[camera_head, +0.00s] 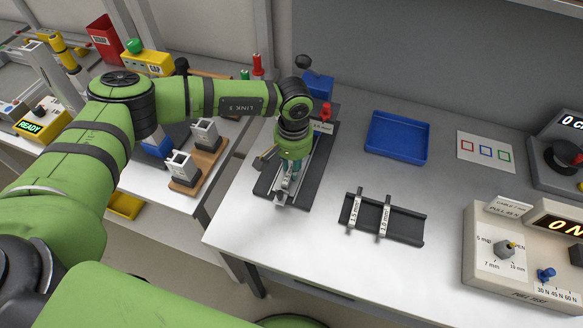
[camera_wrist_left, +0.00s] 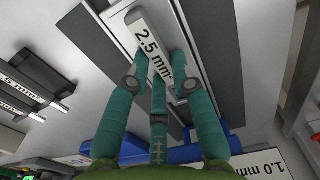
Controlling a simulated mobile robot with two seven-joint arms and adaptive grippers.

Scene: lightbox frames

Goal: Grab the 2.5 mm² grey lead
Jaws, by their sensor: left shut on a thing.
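The grey lead with a white "2.5 mm" label (camera_wrist_left: 150,42) shows between the teal fingertips of my left gripper (camera_wrist_left: 160,82) in the left wrist view. My left gripper (camera_head: 288,180) is shut on this lead, over the dark fixture (camera_head: 265,187) near the left side of the white table. The lead's light end (camera_head: 282,197) shows just below the fingers in the head view. The gripper and wrist hide the rest of it there. My right gripper is not in view.
A dark rack (camera_head: 407,230) holds two more labelled leads (camera_head: 385,216) to the right. A blue tray (camera_head: 397,137) stands behind it, empty. A pull tester (camera_head: 520,255) stands at the right. A lower bench with grey blocks (camera_head: 183,165) is left. The table between fixture and rack is clear.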

